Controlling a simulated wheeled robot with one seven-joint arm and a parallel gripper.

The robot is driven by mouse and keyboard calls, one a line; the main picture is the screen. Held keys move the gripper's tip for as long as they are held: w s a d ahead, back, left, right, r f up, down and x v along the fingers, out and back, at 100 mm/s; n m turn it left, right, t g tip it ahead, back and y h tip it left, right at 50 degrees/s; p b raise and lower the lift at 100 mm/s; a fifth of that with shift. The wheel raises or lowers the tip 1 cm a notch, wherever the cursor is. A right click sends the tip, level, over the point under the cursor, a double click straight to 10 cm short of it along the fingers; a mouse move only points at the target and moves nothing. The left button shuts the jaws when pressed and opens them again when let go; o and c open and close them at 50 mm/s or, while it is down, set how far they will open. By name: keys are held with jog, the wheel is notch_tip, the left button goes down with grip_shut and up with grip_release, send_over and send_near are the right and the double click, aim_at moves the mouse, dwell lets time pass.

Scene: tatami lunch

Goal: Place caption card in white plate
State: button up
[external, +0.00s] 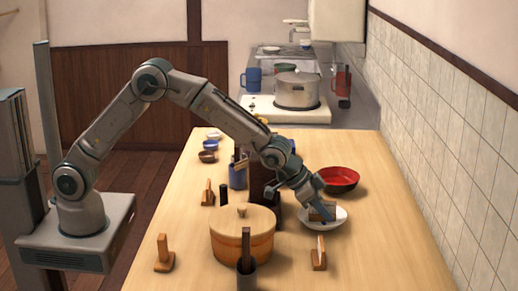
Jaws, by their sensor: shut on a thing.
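The white plate (338,222) is on the right half of the wooden table. My gripper (320,205) reaches down over the plate and is shut on a small brown wooden piece, which looks like the caption card (325,212). The card is over or inside the plate; I cannot tell whether it touches the plate. My gripper's fingers hide part of it.
Similar wooden stands are at the front (319,255), front left (164,255) and left (208,193). A red bowl (338,180) sits behind the plate. The right front table is clear.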

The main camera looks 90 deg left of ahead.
jog(key=shift+f, duration=0.15)
jog(key=o, duration=1)
jog(key=shift+o, duration=0.2)
jog(key=shift+s+r, duration=0.1)
jog(key=shift+r, duration=0.25)
jog(key=v, duration=1.1)
jog(key=shift+s+r+b, duration=0.2)
jog(key=shift+s+b, duration=0.05)
jog(key=shift+b, duration=0.2)
